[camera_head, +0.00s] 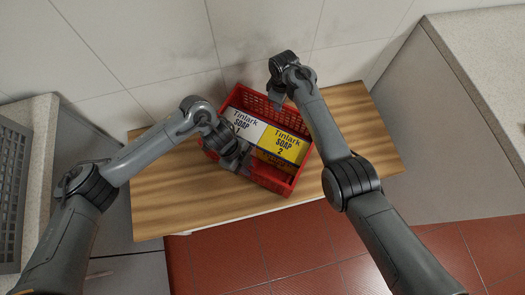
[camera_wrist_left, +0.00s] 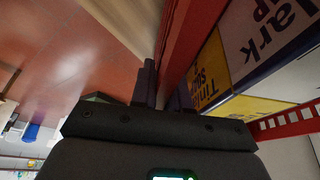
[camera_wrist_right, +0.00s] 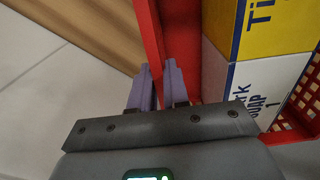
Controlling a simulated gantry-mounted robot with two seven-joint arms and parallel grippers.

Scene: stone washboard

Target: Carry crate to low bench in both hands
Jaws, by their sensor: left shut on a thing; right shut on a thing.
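The red crate (camera_head: 290,187) is over the wooden low bench (camera_head: 350,130) in the head view; I cannot tell whether it rests on it or hangs just above. It holds a white soap box (camera_head: 243,124) and a yellow soap box (camera_head: 284,143). My left gripper (camera_head: 238,162) is shut on the crate's near-left wall; the wall (camera_wrist_left: 188,35) runs between its fingers in the left wrist view. My right gripper (camera_head: 277,97) is shut on the far wall; the wall (camera_wrist_right: 150,35) shows between its fingers (camera_wrist_right: 160,85) in the right wrist view.
Bare wood shows on both sides of the crate. A stone-topped counter (camera_head: 480,50) stands at the right. Another counter with a grey ribbed panel (camera_head: 12,190) stands at the left. A tiled wall (camera_head: 150,45) is behind, and red floor tiles (camera_head: 300,250) lie in front.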

